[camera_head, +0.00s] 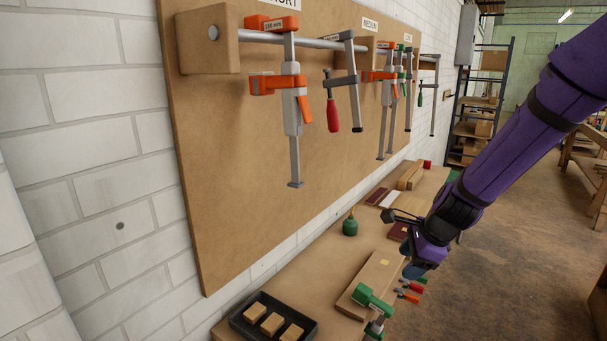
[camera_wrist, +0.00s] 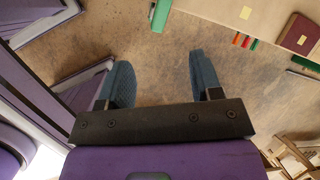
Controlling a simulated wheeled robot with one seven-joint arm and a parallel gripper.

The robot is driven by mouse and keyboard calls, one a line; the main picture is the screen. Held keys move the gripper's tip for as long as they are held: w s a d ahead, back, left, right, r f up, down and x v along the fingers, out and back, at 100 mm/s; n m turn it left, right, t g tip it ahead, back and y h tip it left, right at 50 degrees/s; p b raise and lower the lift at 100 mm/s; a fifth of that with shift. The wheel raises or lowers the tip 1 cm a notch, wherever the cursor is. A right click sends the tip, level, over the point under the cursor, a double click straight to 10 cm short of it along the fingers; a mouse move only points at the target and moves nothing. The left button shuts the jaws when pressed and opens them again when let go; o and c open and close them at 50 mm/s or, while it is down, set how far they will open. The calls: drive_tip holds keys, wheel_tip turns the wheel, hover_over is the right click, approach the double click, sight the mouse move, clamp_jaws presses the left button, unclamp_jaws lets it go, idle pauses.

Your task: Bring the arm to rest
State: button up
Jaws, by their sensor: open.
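My purple arm (camera_head: 505,145) reaches in from the upper right of the head view and slants down over the front edge of the bench. My gripper (camera_head: 416,268) is at its lower end, beside the bench edge and partly hidden by the wrist. In the wrist view my gripper (camera_wrist: 164,78) has its two blue-grey fingers apart, with only brown floor between them. It holds nothing.
Clamps (camera_head: 291,95) hang on a wall board (camera_head: 240,150) at the left. The bench (camera_head: 330,262) carries a black tray (camera_head: 236,325) of wooden blocks, a green bottle (camera_head: 350,226), boards and a green clamp (camera_head: 374,300). Open floor (camera_head: 500,270) lies to the right.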

drive_tip(key=s+d+r+n+t+h, duration=0.1)
drive_tip(key=s+r+n+h, duration=0.1)
drive_tip(key=s+r+n, duration=1.2)
drive_tip(key=s+d+r+n, duration=0.2)
drive_tip(key=s+r+n, duration=0.1)
drive_tip(key=s, duration=0.3)
drive_tip(key=s+d+r+n+t+h, duration=0.1)
drive_tip(key=s+d+r+n, duration=0.1)
drive_tip(key=s+r, duration=0.4)
drive_tip(key=shift+d+n, duration=0.15)
drive_tip(key=shift+n, duration=0.25)
drive_tip(key=shift+o, duration=0.5)
drive_tip(key=shift+w, duration=0.1)
